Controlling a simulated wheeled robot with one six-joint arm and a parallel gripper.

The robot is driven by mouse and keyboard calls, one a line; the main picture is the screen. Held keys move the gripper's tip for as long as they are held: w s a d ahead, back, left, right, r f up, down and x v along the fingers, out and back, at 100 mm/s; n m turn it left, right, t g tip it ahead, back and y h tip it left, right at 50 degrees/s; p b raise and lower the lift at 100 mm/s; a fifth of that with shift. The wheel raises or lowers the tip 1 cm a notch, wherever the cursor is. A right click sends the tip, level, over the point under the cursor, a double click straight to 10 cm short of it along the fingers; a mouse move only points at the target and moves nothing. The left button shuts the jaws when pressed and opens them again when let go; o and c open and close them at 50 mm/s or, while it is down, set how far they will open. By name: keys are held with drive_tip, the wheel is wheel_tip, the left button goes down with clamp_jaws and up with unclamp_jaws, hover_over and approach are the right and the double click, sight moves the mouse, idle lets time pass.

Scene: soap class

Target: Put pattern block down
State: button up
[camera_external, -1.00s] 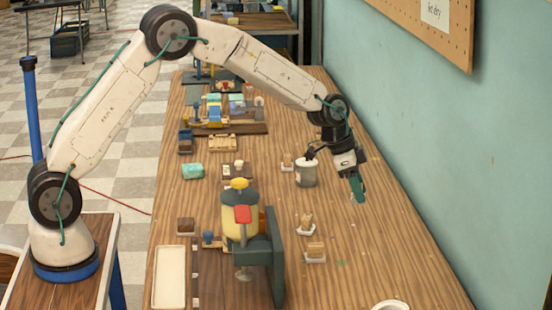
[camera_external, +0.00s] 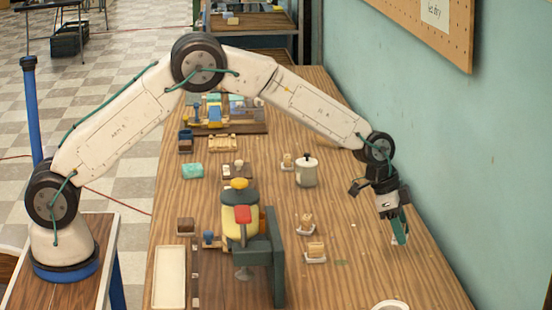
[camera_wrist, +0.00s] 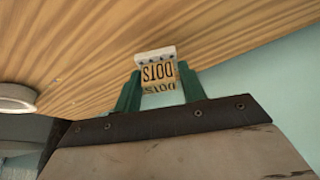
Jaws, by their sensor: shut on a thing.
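The pattern block (camera_wrist: 158,73), a small pale block with a tan part marked DOTS, sits between my green fingertips in the wrist view. My gripper (camera_wrist: 158,88) is shut on it. In the external view my gripper (camera_external: 399,238) points down over the right part of the wooden table, near the wall. Only a whitish bit of the block shows there at the fingertips. It is low over the tabletop; I cannot tell whether it touches.
Bare wooden table (camera_external: 370,270) surrounds the gripper. A white round dish (camera_external: 390,306) is at the near edge of view. A lidded jar (camera_external: 306,171) and small blocks on white bases (camera_external: 316,252) stand to the left. A yellow-and-green press (camera_external: 240,225) is farther left.

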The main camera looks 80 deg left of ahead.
drive_tip(key=shift+f, duration=1.5)
drive_tip(key=shift+f, duration=0.1)
drive_tip(key=o, duration=1)
drive_tip(key=shift+f, duration=0.1)
drive_tip(key=shift+c, duration=0.2)
drive_tip(key=v, duration=1.2)
drive_tip(key=shift+r, duration=0.25)
